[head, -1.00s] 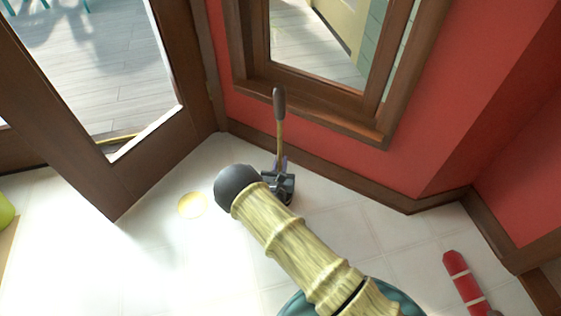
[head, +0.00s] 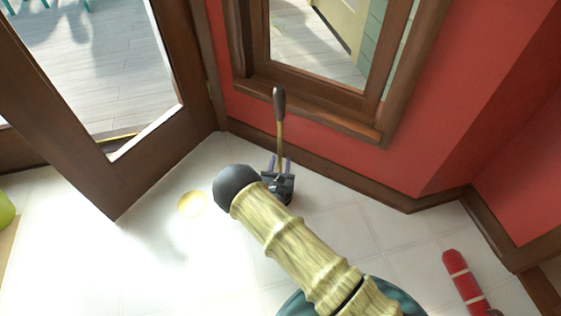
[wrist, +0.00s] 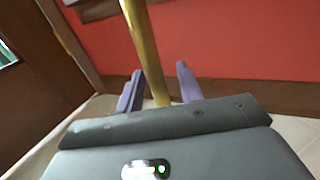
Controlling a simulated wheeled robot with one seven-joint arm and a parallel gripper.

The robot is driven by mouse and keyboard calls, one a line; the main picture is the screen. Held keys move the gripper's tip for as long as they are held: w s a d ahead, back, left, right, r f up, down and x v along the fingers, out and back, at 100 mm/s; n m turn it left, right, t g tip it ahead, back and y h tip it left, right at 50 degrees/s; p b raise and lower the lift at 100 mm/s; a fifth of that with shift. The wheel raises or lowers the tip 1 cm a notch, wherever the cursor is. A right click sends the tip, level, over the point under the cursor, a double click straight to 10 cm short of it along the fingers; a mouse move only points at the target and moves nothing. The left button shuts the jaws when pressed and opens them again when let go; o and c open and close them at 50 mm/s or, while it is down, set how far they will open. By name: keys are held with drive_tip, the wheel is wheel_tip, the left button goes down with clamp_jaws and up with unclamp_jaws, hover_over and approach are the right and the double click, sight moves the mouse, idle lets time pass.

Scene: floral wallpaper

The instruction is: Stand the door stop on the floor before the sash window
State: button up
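The door stop, seen as a thin gold rod with a brown grip (head: 279,105), stands about upright on the side of my gripper facing the sash window (head: 315,60). Its lower end is hidden behind my gripper. My gripper (head: 280,160) is low over the floor, with its two purple fingers spread to either side of the rod. In the wrist view the gold rod (wrist: 146,45) runs down between the fingers, with gaps beside it. Whether its foot rests on the floor cannot be seen.
A brown baseboard (head: 330,173) and red wall (head: 430,110) lie behind the rod. A glazed brown door (head: 95,175) stands at left. A yellow disc (head: 192,204) lies on the pale floor. A red roll with pale bands (head: 464,281) lies at right.

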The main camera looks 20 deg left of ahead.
drive_tip(key=s+d+p, duration=0.2)
drive_tip(key=s+p, duration=0.3)
drive_tip(key=s, duration=0.6)
drive_tip(key=shift+s, duration=0.2)
drive_tip(key=shift+a, duration=0.1)
